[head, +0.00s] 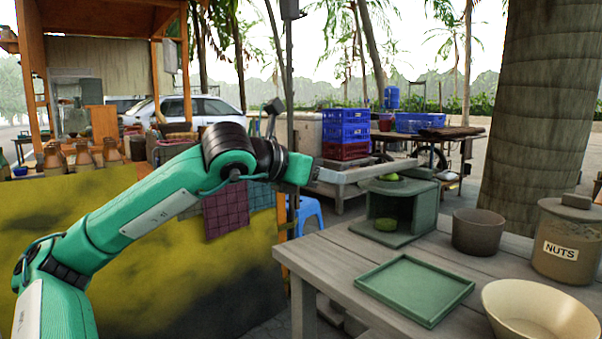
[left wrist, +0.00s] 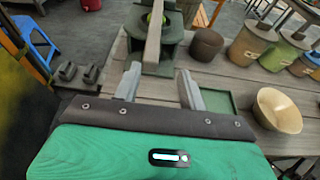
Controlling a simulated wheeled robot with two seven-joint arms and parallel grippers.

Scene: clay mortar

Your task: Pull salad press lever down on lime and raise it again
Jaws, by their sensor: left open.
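The dark green press (head: 415,208) stands at the far left corner of the wooden table, and it also shows in the left wrist view (left wrist: 168,52). Its long grey lever (head: 365,171) is up, roughly level, reaching left past the table edge. A lime (head: 390,177) sits on top of the press under the lever, partly hidden. A green round piece (head: 386,224) lies in the press's open lower space. My left gripper (left wrist: 160,88) is open near the lever's free end; the lever (left wrist: 154,40) lines up between its fingers. Whether they touch, I cannot tell. My right gripper is out of view.
On the table are a green tray (head: 415,287), a brown bowl (head: 478,232), a jar labelled NUTS (head: 566,240) and a cream bowl (head: 540,312). A blue stool (head: 305,213) stands on the ground beyond the table's left edge.

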